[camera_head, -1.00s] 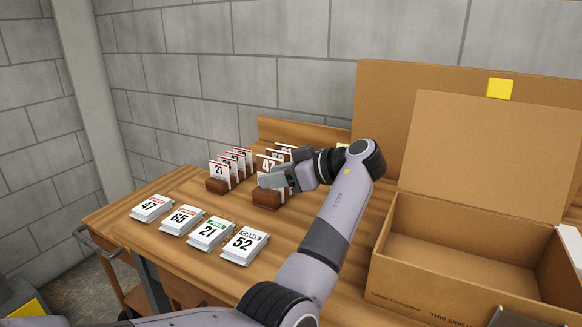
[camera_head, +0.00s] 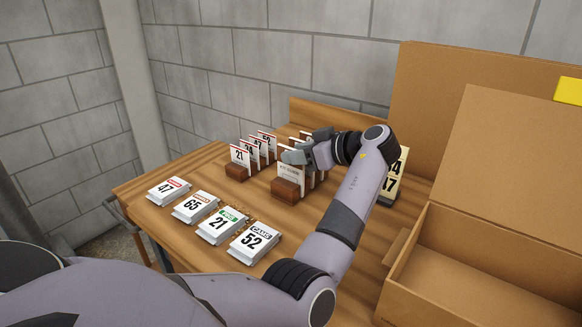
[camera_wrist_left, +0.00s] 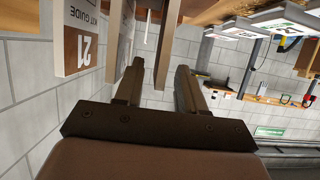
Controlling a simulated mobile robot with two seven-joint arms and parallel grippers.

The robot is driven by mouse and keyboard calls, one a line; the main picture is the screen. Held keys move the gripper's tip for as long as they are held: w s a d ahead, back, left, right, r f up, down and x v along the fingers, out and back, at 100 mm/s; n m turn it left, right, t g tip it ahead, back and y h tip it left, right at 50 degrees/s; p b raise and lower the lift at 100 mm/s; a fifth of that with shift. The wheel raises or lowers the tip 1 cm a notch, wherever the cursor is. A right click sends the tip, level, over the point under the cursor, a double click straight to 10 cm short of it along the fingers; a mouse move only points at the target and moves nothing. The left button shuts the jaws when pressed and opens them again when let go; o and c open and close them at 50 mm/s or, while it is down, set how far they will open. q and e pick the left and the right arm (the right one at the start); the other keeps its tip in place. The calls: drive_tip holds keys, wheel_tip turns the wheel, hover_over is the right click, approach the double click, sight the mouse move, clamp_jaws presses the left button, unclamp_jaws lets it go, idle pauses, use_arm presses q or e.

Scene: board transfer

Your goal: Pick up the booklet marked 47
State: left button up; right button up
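A flat white booklet stack marked 47 with a red header (camera_head: 168,190) lies at the left end of the front row on the table. My left gripper (camera_head: 290,156) is at the tops of the cards in the right-hand wooden holder (camera_head: 286,190). The front card there (camera_head: 290,173) shows small text and no readable number. In the wrist view the left gripper's fingers (camera_wrist_left: 160,70) are apart, with nothing held between them. A card marked 21 (camera_wrist_left: 82,45) stands beside them, inverted. My right gripper is not in view.
Stacks marked 65 (camera_head: 194,206), 21 (camera_head: 223,225) and 52 (camera_head: 254,243) continue the row. A left holder (camera_head: 237,172) carries several upright cards, 21 in front. A cream board (camera_head: 391,185) showing 47 is partly behind my arm. An open cardboard box (camera_head: 470,250) stands right.

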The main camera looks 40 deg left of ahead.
use_arm(q)
drive_tip(key=shift+a+f, duration=0.25)
drive_tip(key=shift+a, duration=0.25)
clamp_jaws()
drive_tip(key=shift+r, duration=0.1)
